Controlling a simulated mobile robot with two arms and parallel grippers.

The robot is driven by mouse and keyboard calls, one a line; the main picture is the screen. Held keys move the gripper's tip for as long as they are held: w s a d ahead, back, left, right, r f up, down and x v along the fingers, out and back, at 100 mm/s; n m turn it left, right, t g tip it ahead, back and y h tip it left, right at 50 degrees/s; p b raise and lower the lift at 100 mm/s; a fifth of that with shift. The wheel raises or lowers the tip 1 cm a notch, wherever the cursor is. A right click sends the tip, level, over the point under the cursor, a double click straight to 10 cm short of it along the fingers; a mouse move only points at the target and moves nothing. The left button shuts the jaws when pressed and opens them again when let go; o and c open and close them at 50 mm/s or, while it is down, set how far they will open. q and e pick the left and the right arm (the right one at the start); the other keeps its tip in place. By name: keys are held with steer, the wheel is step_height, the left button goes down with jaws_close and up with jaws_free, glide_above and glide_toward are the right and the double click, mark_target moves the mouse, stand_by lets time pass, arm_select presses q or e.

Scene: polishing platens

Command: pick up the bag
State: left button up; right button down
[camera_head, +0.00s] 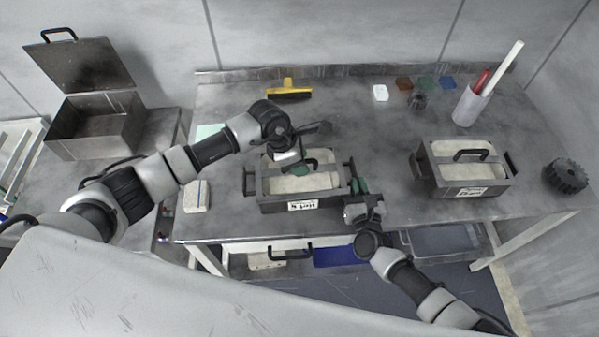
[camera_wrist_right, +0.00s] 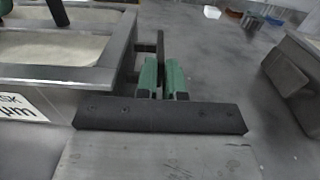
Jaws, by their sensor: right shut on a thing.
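I see nothing that I can clearly make out as a bag. A dark metal box (camera_head: 272,207) with pale slabs inside and a white label on its front stands at the middle of the bench. My right gripper (camera_head: 359,186) is at the box's right side. In the right wrist view its green-padded fingers (camera_wrist_right: 163,80) are shut on the box's dark side handle (camera_wrist_right: 160,48). My left gripper (camera_head: 298,168) is above the box, pointing down. Its fingers are partly hidden by its own wrist, and I cannot tell whether they are open.
A similar box (camera_head: 423,176) stands to the right, near a black gear (camera_head: 565,176). A cup (camera_head: 470,106) with rods, small coloured blocks (camera_head: 425,83) and a yellow-handled tool (camera_head: 289,90) lie farther back. An open metal case (camera_head: 98,128) is at left.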

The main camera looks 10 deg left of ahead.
arm_select(q)
steer(key=shift+f, duration=0.1)
steer(key=shift+c, duration=0.2)
jaws_close()
step_height(320, 180, up, 10)
steer(key=shift+r, duration=0.1)
stand_by(0.4)
steer(key=c, duration=0.6)
jaws_free()
jaws_close()
